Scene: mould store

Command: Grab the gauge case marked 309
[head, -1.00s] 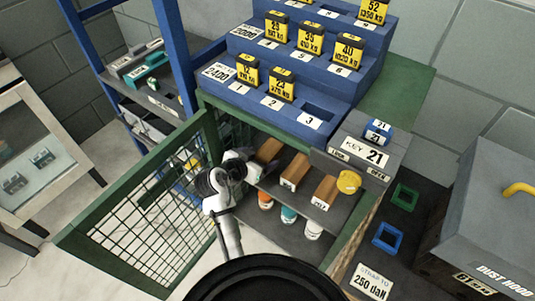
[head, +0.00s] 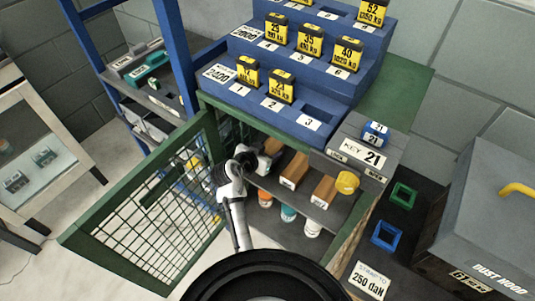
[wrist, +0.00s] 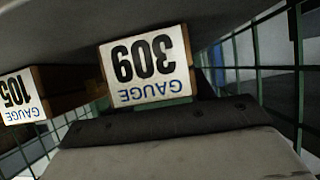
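The gauge case marked 309 (wrist: 147,66) shows upside down in the wrist view, its white label facing the camera, just beyond the dark front edge of my gripper (wrist: 180,112). In the head view my gripper (head: 266,163) is at the front of the leftmost wooden case (head: 273,146) on the cabinet shelf and covers part of it. The labels are too small to read there. The gap between gripper and case cannot be judged. My fingertips are not clearly visible, so I cannot tell whether they are open.
Another case, marked 105 (wrist: 20,97), sits left of 309 in the wrist view. The green mesh door (head: 155,210) stands open left of my arm. Orange, teal and white containers stand below the shelf (head: 312,213). A yellow round object (head: 347,182) is by the rightmost case.

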